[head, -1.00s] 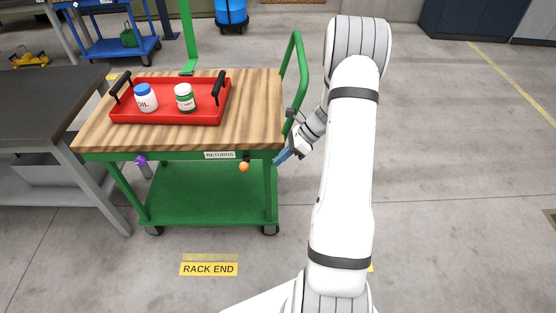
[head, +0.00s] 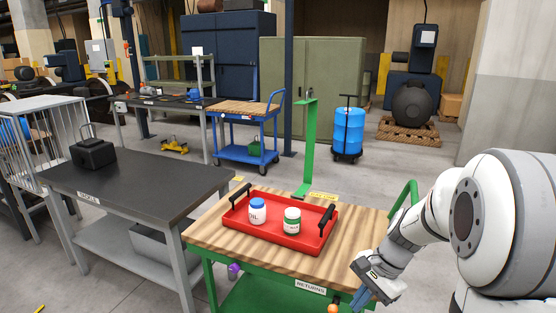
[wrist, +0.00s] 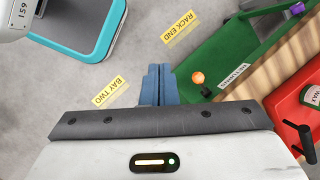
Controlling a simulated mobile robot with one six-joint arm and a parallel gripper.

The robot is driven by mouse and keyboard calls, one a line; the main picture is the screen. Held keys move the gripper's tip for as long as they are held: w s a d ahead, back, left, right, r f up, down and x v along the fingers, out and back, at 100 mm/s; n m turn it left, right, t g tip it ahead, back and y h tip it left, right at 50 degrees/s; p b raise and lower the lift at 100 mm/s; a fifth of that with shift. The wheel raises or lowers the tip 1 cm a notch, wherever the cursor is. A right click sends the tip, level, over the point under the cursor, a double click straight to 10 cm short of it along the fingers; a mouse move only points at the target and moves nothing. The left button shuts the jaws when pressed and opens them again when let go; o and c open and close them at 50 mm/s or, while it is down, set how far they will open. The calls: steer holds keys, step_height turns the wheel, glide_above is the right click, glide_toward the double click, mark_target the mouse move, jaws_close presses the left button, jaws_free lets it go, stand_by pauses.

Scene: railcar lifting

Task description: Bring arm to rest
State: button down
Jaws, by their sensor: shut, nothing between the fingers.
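My gripper (head: 364,298) is at the lower right of the head view, beside the front right corner of the green cart with a wooden top (head: 232,250). Its blue fingers point down and are shut together with nothing between them. The closed fingers (wrist: 158,84) also show in the wrist view, over the floor and near the cart's edge. My arm is bent on the right side of the head view. The red tray (head: 280,241) lies on the cart, apart from my gripper.
An orange ball-like knob (wrist: 198,77) sits at the cart's front edge, close to my fingers. A dark table (head: 140,185) with a black case (head: 93,153) stands left. A blue cart (head: 247,153) and blue drum (head: 348,132) stand behind. Open floor shows around the fingers.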

steer(key=s+a+r+n+t+h+p, duration=0.1)
steer(key=s+a+r+n+t+h, duration=0.1)
steer(key=s+r+n, duration=0.7)
steer(key=shift+s+a+n+t+h+p, duration=0.35)
steer(key=shift+s+a+n+h, duration=0.65)
steer(key=shift+s, duration=1)
